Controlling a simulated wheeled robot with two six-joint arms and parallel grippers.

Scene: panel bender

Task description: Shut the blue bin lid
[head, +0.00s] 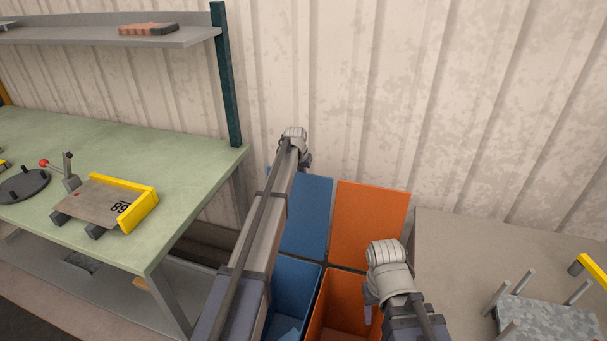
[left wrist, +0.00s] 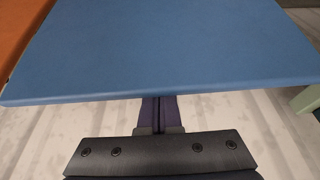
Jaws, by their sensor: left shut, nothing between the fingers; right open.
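The blue bin (head: 283,283) stands open beside the bench. Its blue lid (head: 306,215) is raised at the back, near the wall. My left arm reaches over the bin to the lid's upper left corner; the gripper itself is hidden in the head view. In the left wrist view the blue lid (left wrist: 165,50) fills the upper part. My left gripper (left wrist: 159,112) is shut and empty at the lid's edge, its tips partly hidden there; I cannot tell whether they touch. My right gripper (head: 371,300) is open and partly hidden, above the orange bin's right side.
An orange bin (head: 325,295) with a raised orange lid (head: 369,223) adjoins the blue bin on the right. A green bench (head: 190,170) with a yellow-edged fixture (head: 142,210) stands left. A grey surface with a metal part (head: 548,322) lies right. A corrugated wall closes the back.

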